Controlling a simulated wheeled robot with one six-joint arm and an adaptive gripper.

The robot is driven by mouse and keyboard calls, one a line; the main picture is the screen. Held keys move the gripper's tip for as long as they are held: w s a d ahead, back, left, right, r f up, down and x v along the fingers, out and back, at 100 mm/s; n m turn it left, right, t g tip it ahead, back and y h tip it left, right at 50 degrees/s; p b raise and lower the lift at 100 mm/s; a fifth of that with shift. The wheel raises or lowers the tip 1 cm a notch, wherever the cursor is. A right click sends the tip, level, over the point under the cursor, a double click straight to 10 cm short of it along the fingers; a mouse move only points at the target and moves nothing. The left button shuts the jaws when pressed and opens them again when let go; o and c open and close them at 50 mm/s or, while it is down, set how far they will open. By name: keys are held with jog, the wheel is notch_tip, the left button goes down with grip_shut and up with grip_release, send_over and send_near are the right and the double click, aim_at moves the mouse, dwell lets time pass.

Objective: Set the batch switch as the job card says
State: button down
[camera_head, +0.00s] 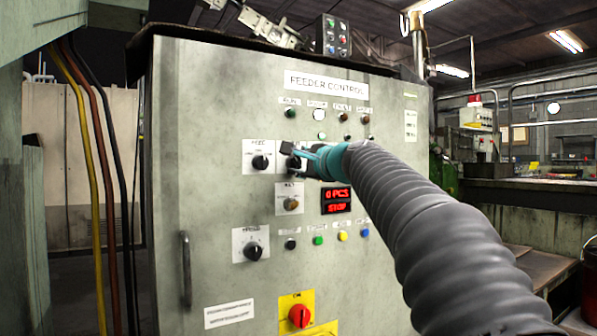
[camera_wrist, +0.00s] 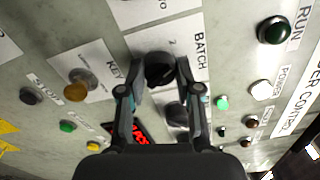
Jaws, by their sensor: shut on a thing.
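The batch switch (camera_wrist: 158,68) is a black rotary knob on a white plate lettered BATCH. In the wrist view my gripper (camera_wrist: 161,64) has one finger on each side of the knob and is shut on it. A "2" shows on the plate; the knob's pointer setting cannot be read. In the head view my gripper (camera_head: 291,152) covers most of the knob on the feeder control cabinet (camera_head: 210,120). The red display (camera_head: 337,200) reads "0 PCS" and "STOP". No job card can be surely picked out; a small sheet (camera_head: 410,125) at upper right is unreadable.
A similar black knob (camera_head: 260,162) sits close left of the batch switch. The key switch (camera_head: 291,204) is below. A row of buttons (camera_head: 318,240) and a red rotary switch (camera_head: 299,316) on yellow are lower. A handle (camera_head: 186,270) sticks out at left.

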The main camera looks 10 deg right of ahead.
jog(key=shift+f+n+b, duration=0.1)
jog(key=shift+n+b, duration=0.55)
jog(key=shift+n, duration=0.65)
jog(key=c, duration=0.8)
grip_release()
jog(key=v, duration=1.2)
jog(key=shift+n, duration=0.3)
